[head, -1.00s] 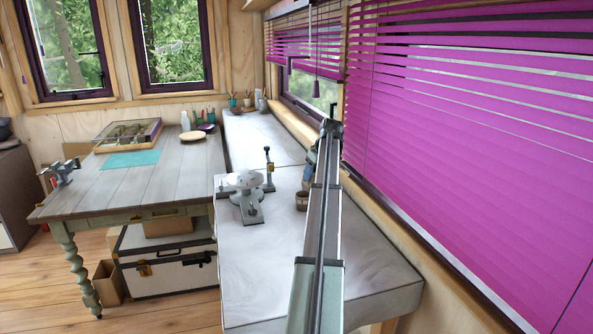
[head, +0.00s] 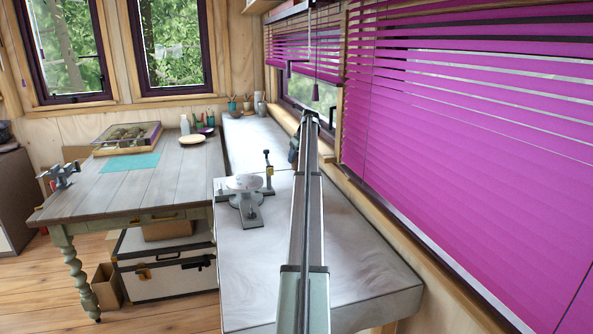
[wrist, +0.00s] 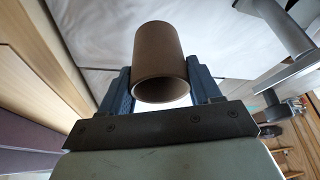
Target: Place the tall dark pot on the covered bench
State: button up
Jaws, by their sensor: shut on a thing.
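In the wrist view the pot (wrist: 158,48) is a plain brown cylinder. In the head view my arm hides the pot, and only a sliver of my gripper (head: 293,150) shows left of the arm. The covered bench (head: 350,255) has a pale grey-white top and runs along the window wall under my arm. I cannot tell the pot's height above it.
A grey metal device (head: 246,200) with a round top stands on the bench left of my arm. The near part of the bench is clear. Purple blinds (head: 460,150) line the right wall. A wooden table (head: 110,190) stands to the left, with a glass-topped case (head: 128,137).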

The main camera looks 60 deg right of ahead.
jog(key=shift+w+d, duration=0.75)
jog(key=shift+d, duration=0.15)
jog(key=shift+a+f, duration=0.15)
jog(key=shift+f, duration=3.35)
jog(key=o, duration=1.1)
jog(key=shift+f, duration=0.15)
jog(key=shift+o, duration=0.2)
jog(key=shift+v, duration=3.95)
